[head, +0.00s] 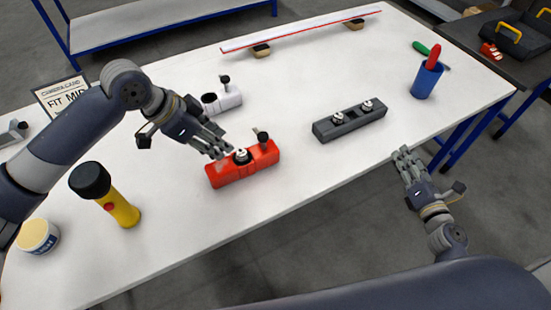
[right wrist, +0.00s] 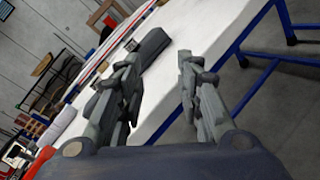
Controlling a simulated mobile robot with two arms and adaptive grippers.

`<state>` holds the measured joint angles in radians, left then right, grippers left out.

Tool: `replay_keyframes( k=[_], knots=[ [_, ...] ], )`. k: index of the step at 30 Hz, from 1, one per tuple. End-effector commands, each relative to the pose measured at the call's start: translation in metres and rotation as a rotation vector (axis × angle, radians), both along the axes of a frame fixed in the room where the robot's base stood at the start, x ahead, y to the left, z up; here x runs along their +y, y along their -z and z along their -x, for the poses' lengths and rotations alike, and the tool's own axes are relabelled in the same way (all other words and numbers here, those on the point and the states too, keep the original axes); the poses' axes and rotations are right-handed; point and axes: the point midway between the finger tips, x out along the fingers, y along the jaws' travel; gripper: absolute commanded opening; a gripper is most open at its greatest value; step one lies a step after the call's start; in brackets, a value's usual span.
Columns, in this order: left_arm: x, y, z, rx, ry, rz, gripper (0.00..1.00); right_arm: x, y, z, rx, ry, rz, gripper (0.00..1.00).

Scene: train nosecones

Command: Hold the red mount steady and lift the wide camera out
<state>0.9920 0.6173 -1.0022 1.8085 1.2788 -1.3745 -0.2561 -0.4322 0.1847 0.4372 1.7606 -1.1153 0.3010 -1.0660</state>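The red mount (head: 228,174) lies on the white table, with a small camera (head: 242,157) seated in its top and a black knob (head: 262,137) at its right end. I cannot read whether this is the wide camera. My left gripper (head: 224,150) is just above and left of that camera, fingers pointing down-right. Its fingers look parted with nothing between them; any contact with the mount is unclear. My right gripper (head: 402,153) is open and empty off the table's front edge; its spread fingers also show in the right wrist view (right wrist: 160,75).
A dark grey block (head: 350,127) with two similar cameras stands right of the red mount. A white mount (head: 229,101) sits behind. The table's front middle is clear.

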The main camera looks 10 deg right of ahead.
Motion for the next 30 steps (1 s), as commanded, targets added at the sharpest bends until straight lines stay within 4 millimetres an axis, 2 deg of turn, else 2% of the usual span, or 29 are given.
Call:
replay_keyframes(
  k=[1,3,8,9,12,15,18,21,26,30],
  knots=[
    [0.0,0.0,0.0,0.0,0.0,0.0,0.33,0.027,-0.008,-0.013,-0.01,-0.046,0.052,0.33],
    [0.0,0.0,0.0,0.0,0.0,0.0,0.33,0.065,-0.017,-0.028,-0.018,-0.102,0.123,0.33],
    [0.0,0.0,0.0,0.0,0.0,0.0,0.33,0.155,-0.037,-0.054,-0.058,-0.218,0.268,0.33],
    [0.0,0.0,0.0,0.0,0.0,0.0,0.33,0.178,-0.043,-0.059,-0.073,-0.244,0.304,0.33],
    [0.0,0.0,0.0,0.0,0.0,0.0,0.33,0.233,-0.054,-0.064,-0.11,-0.301,0.397,0.33],
    [0.0,0.0,0.0,0.0,0.0,0.0,0.33,0.278,-0.058,-0.061,-0.139,-0.343,0.482,0.33],
    [0.0,0.0,0.0,0.0,0.0,0.0,0.33,0.312,-0.054,-0.053,-0.154,-0.375,0.551,0.33],
    [0.0,0.0,0.0,0.0,0.0,0.0,0.33,0.336,-0.048,-0.045,-0.162,-0.398,0.602,0.33],
    [0.0,0.0,0.0,0.0,0.0,0.0,0.33,0.354,-0.042,-0.038,-0.167,-0.413,0.643,0.33],
    [0.0,0.0,0.0,0.0,0.0,0.0,0.33,0.36,-0.042,-0.046,-0.169,-0.414,0.649,0.33]
  ],
)
